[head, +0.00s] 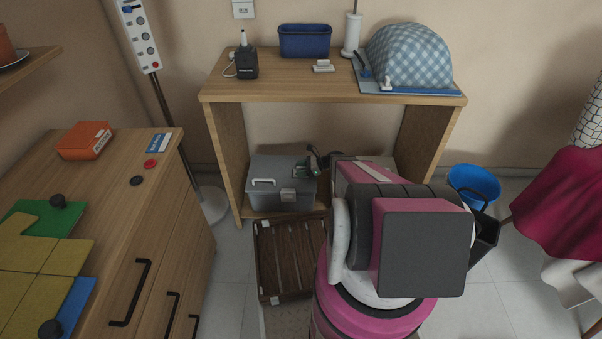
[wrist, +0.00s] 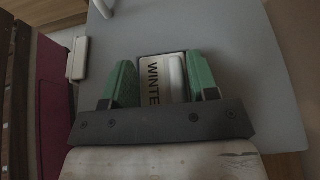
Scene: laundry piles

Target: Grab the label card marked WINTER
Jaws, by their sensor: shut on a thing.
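The label card (wrist: 152,82) sits between the two green fingers of my gripper (wrist: 161,74) in the wrist view. Its dark letters read "WINTE", with the last letter hidden, and a pale raised bar runs along it. The fingers are shut on it from both sides. Behind it is the flat lid of a grey box (wrist: 225,40). I cannot tell whether the card touches the lid. In the head view my gripper (head: 303,170) is over the right part of the grey box (head: 265,170); the card is not clear there.
The grey box, with a white handle (head: 263,182), stands on the low shelf under a wooden table (head: 285,85). A slatted brown crate (head: 290,260) is in front. A blue bucket (head: 474,183) stands right, and a wooden dresser (head: 130,215) left.

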